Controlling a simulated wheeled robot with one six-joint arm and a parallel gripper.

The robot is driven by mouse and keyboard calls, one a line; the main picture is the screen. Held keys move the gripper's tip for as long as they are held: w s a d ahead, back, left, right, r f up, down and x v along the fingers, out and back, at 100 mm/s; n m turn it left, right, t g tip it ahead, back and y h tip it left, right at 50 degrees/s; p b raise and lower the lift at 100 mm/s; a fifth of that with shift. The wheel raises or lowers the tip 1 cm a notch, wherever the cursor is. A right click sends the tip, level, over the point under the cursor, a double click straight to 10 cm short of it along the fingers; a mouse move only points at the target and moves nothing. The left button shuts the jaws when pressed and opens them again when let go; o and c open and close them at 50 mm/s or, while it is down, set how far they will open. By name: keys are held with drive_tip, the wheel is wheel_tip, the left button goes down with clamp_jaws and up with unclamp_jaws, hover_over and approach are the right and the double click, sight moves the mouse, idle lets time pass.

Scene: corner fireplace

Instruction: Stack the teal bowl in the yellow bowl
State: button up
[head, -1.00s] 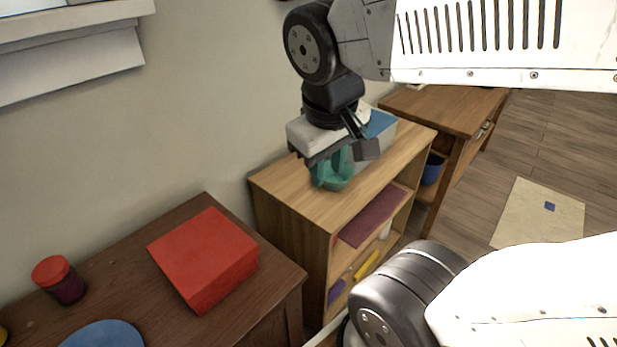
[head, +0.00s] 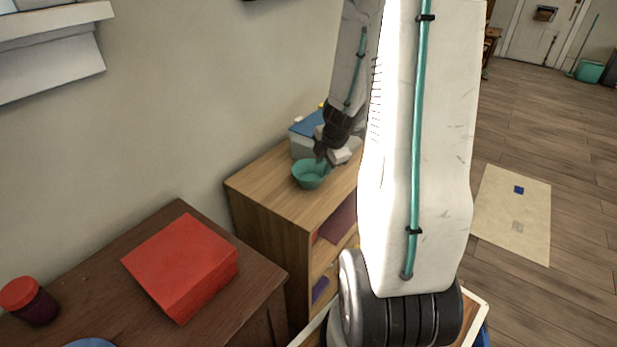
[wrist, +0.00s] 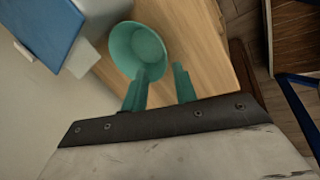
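The teal bowl (head: 308,174) sits upright on top of the light wooden shelf unit. It also shows in the wrist view (wrist: 138,50), empty inside. My gripper (head: 325,162) is at the bowl's right rim in the head view. In the wrist view its teal fingers (wrist: 162,72) stand apart with a gap between them; the left finger overlaps the bowl's near rim and the right finger is outside the bowl. I cannot tell whether a finger touches the rim. I cannot make out the yellow bowl in either current view.
A grey box with a blue lid (head: 306,127) stands close behind the bowl. The shelf unit's top (head: 262,185) is clear at the front left. A red box (head: 182,262), a dark jar with a red lid (head: 30,300) and a blue plate (head: 92,343) are on the dark table.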

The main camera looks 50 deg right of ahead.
sight(319, 179)
drive_tip(key=shift+s+x, duration=0.15)
drive_tip(key=shift+x, duration=1.85)
drive_tip(key=shift+s+x, duration=0.15)
drive_tip(key=shift+x, duration=1.85)
drive_tip(key=shift+f, duration=0.1)
clamp_jaws()
